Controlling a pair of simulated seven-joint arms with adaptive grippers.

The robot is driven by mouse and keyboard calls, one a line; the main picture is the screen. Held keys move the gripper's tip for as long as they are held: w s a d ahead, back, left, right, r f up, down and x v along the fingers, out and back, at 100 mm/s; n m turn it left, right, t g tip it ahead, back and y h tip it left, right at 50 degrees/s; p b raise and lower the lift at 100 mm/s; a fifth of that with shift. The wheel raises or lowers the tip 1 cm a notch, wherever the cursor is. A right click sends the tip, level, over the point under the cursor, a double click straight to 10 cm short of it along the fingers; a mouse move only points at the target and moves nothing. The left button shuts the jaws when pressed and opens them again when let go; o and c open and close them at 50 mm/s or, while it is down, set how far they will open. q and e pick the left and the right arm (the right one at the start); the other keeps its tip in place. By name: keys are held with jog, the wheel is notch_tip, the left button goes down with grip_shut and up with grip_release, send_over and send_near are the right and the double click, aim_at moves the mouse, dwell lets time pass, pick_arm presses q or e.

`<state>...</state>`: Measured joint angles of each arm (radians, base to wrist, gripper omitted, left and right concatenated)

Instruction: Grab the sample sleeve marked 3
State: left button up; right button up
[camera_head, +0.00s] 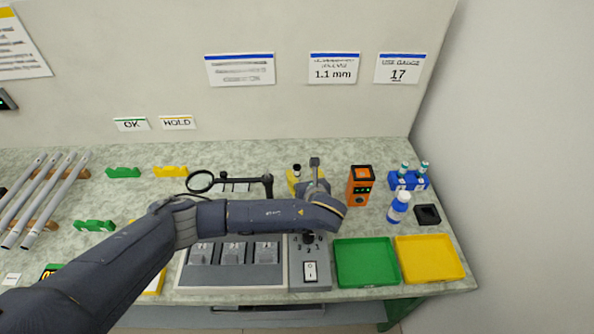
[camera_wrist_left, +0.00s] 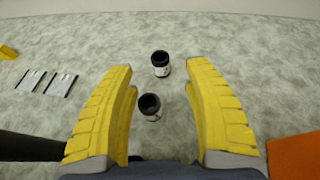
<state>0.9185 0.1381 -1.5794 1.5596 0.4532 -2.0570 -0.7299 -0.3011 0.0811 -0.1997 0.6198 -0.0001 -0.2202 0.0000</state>
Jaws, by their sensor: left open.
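Two small dark-topped sleeves with pale labels stand on the bench in the left wrist view: a farther one (camera_wrist_left: 161,70) and a nearer one (camera_wrist_left: 150,116). Their label marks are too small to read, so I cannot tell which is marked 3. My left gripper (camera_wrist_left: 160,84) is open, with yellow fingers on either side of the sleeves and not closed on either. In the head view my left gripper (camera_head: 307,181) is partly hidden behind my arm, and one sleeve (camera_head: 297,169) shows beside it. My right gripper is not in view.
An orange device (camera_head: 360,186) stands just right of the gripper. Farther right are a blue vial rack (camera_head: 409,182), a white bottle (camera_head: 398,208) and a black block (camera_head: 427,214). A magnifier (camera_head: 200,181) is left. Green (camera_head: 365,283) and yellow (camera_head: 431,278) trays lie in front.

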aim_at(296, 166)
pick_arm(q)
jog(key=shift+x, duration=2.95)
jog(key=c, duration=1)
jog(key=shift+o, duration=0.2)
